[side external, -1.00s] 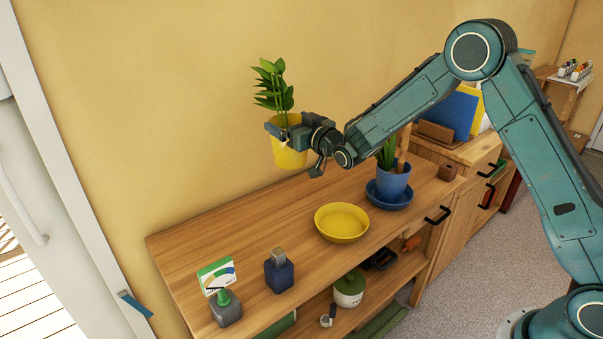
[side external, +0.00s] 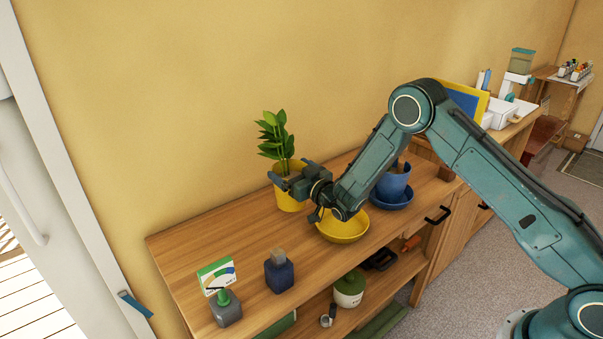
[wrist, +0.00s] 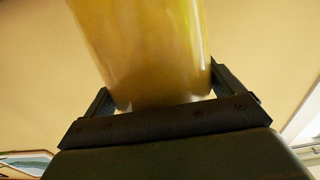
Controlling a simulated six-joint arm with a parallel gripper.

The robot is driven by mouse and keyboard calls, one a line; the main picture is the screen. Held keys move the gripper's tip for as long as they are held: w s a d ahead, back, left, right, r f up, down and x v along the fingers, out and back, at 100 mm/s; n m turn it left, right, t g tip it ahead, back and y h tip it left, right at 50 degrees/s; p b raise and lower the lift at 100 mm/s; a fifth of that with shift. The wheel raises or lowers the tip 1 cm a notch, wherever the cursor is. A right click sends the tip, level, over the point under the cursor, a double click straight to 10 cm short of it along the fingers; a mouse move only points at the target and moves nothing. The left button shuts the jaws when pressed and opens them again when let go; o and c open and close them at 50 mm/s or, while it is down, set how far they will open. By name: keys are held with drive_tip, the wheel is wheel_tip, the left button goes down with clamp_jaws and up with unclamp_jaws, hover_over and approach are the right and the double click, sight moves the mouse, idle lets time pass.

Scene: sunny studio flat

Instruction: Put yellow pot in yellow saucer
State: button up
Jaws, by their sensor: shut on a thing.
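The yellow pot (side external: 289,199) with a leafy green plant is upright, toward the wall behind the yellow saucer. My gripper (side external: 289,179) is shut on it, one finger on each side. In the wrist view the pot (wrist: 145,45) fills the space between the fingers of my gripper (wrist: 160,90). The yellow saucer (side external: 343,233) sits empty on the wooden shelf top, partly hidden by my wrist. The pot is to the left of the saucer, not over it. I cannot tell whether its base touches the shelf top.
A blue pot (side external: 391,185) in a blue saucer stands right of the yellow saucer. A dark blue bottle (side external: 279,273), a grey bottle (side external: 226,309) and a small card (side external: 216,272) stand front left on the shelf top (side external: 190,255). Its middle left is clear.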

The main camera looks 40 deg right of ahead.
drive_tip(key=shift+w+f, duration=0.1)
drive_tip(key=shift+f, duration=0.15)
drive_tip(key=shift+f, duration=1.75)
drive_tip(key=shift+f, duration=0.2)
drive_tip(key=o, duration=1.5)
drive_tip(key=shift+f, duration=0.2)
drive_tip(key=shift+r, duration=0.15)
drive_tip(key=shift+s, duration=1.6)
